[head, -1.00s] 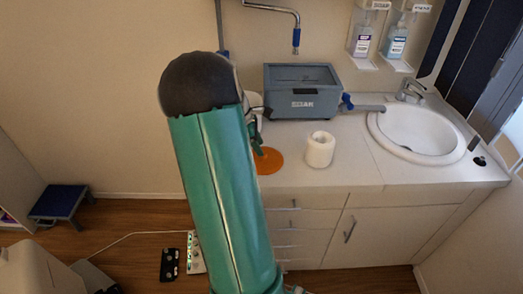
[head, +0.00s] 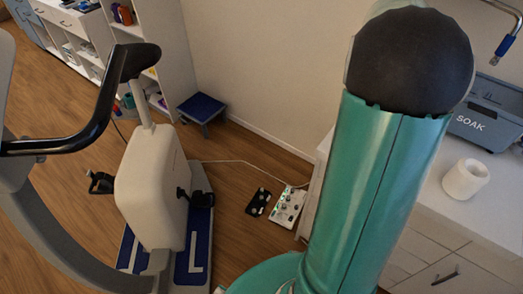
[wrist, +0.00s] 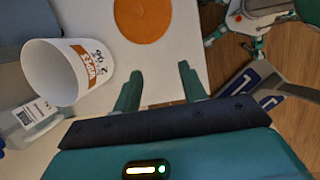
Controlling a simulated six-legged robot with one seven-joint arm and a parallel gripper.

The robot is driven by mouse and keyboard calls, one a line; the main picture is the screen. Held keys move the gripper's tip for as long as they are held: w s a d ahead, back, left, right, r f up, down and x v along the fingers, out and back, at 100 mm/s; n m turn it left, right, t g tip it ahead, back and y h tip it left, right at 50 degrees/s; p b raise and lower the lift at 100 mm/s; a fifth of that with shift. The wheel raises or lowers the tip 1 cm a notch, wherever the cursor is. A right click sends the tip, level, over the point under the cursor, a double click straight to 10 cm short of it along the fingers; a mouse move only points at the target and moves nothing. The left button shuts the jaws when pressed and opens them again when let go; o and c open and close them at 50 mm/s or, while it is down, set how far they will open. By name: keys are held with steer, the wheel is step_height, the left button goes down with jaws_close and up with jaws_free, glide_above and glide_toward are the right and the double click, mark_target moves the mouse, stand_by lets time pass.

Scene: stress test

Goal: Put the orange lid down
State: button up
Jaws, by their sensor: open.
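The orange lid (wrist: 143,20) is a flat round disc on the white counter in the wrist view, cut off by the top edge. My gripper (wrist: 161,90) is open with nothing between its two green fingers. The lid lies beyond the fingertips, apart from them in the picture. In the head view my green arm hides the lid and the gripper.
A grey SOAK box (head: 485,122) is behind. An exercise bike (head: 155,190), blue step (head: 201,106) and power strip (head: 289,207) occupy the floor.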

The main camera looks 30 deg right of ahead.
steer(key=w+a+r+m+t, duration=0.1)
steer(key=w+a+r+t, duration=0.15)
steer(key=a, duration=0.45)
steer(key=w+a+r+t, duration=0.1)
steer(key=a+r, duration=0.2)
steer(key=a, duration=0.5)
steer(key=s+a+m+t+y, duration=0.1)
steer(key=s+a, duration=0.3)
steer(key=a, duration=0.8)
steer(key=s+a+m+t+y, duration=0.1)
steer(key=s+a+m+t, duration=0.1)
steer(key=a, duration=1.1)
steer(key=shift+s+r+m+t, duration=0.35)
steer(key=shift+s+t, duration=0.4)
steer(key=shift+s, duration=0.25)
